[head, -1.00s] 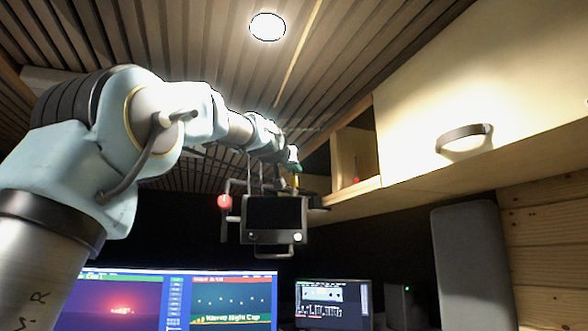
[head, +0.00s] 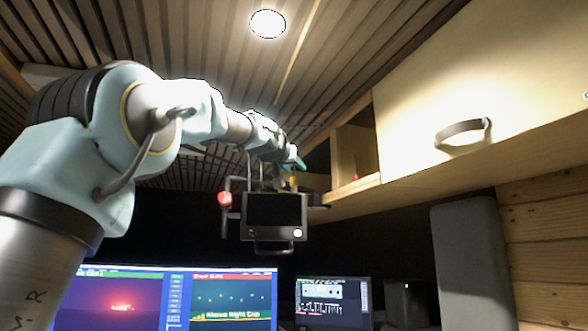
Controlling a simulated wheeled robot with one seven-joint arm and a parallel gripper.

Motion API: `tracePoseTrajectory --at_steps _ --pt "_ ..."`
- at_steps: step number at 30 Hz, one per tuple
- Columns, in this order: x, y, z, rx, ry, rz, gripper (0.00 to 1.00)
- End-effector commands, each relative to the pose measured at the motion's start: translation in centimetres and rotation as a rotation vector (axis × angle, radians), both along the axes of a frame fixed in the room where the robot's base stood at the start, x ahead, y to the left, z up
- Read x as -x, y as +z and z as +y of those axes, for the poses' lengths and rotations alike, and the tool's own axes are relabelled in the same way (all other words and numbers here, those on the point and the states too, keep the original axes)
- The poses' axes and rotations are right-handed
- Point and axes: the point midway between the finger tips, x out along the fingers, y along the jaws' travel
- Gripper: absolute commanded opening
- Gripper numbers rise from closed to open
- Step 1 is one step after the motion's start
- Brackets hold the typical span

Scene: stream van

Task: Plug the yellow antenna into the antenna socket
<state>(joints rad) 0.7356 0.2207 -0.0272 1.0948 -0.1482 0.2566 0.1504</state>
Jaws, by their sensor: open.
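My arm reaches from the left to the middle of the view. My gripper (head: 298,164), with a teal part at its end, is small and far off beside the open cupboard bay. A small yellow piece (head: 293,184), probably the yellow antenna, shows just below it, behind the upper right of a dark hanging device. My gripper is open. Whether it touches the yellow piece is too small to tell. I cannot make out the antenna socket.
The dark boxy device (head: 274,212) with a frame and a red knob (head: 225,199) hangs mid-view. An upper cupboard (head: 430,100) with a handle is at right. Below stand a wide monitor (head: 150,300), a smaller screen (head: 333,302) and a grey speaker (head: 473,265).

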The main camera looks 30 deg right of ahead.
Motion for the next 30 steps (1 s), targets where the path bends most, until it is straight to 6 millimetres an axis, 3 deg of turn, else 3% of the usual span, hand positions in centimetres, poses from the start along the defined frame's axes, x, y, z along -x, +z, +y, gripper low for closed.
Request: tracePoseTrajectory --at_steps 16,30 --pt "6.5 -0.2 6.7 0.002 0.001 -0.002 0.44" --pt "7.3 0.0 7.5 0.001 0.0 -0.001 0.44"
